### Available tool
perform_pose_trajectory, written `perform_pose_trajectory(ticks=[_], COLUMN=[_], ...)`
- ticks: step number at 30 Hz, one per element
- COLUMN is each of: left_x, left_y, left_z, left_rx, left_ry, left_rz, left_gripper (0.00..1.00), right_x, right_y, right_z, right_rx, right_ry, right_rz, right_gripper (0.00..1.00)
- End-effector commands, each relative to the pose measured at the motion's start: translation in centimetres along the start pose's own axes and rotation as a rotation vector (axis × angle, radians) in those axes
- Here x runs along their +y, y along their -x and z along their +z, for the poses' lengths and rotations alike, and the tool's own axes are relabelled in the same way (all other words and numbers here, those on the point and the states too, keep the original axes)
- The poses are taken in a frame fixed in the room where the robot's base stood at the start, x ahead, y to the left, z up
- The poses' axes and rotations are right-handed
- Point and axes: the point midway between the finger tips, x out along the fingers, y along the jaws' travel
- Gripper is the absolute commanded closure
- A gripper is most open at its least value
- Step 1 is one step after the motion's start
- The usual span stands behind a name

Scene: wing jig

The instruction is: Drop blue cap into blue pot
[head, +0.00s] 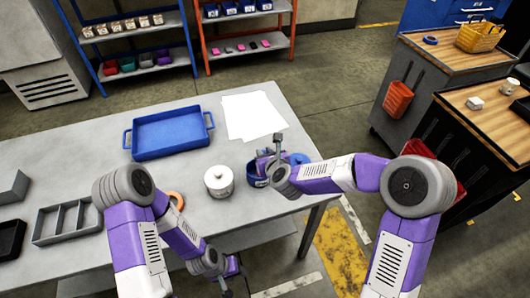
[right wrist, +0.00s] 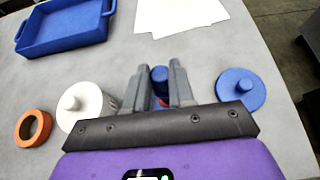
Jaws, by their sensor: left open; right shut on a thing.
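The blue pot (head: 256,181) stands open on the grey table near its right end, partly hidden by my right gripper (head: 262,166). In the right wrist view, my right gripper (right wrist: 160,84) is shut on a small blue cap (right wrist: 160,74) between its fingers. The gripper is over the pot; whether the cap is above or inside the rim cannot be told. A round blue lid with a knob (right wrist: 240,88) lies flat beside the pot, and it shows partly in the head view (head: 301,158). My left gripper (head: 229,283) is open and empty, low by the table's front edge.
A white lidded pot (head: 219,181) stands just left of the blue pot, with an orange ring (head: 176,200) beyond it. A blue tray (head: 168,133) and white sheets (head: 253,116) lie behind. Grey bins (head: 65,220) sit at the left.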

Motion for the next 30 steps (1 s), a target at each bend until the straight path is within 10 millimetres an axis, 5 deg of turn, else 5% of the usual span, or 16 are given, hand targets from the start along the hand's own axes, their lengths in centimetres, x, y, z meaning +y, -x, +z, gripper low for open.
perform_pose_trajectory(ticks=[2,3,9,20,30], left_x=[0.0,0.0,0.0,0.1,0.2], left_y=[0.1,0.1,0.1,0.1,0.5], left_z=[0.0,0.0,0.0,0.0,0.0], left_rx=[0.000,0.000,0.000,0.000,0.000], left_ry=[0.000,0.000,0.000,0.000,0.000], left_rz=[0.000,0.000,0.000,0.000,0.000], left_gripper=[0.57,0.57,0.57,0.57,0.57], right_x=[0.0,0.0,0.0,0.0,-0.1], right_y=[0.0,0.0,0.0,0.7,6.1], right_z=[0.1,0.1,0.1,0.1,0.2], right_rx=[0.000,0.000,0.000,-0.001,-0.002], right_ry=[0.000,0.000,0.000,0.000,0.000], right_rz=[0.000,0.000,0.000,0.000,-0.002], right_gripper=[1.00,0.75,0.47,0.47,0.47])
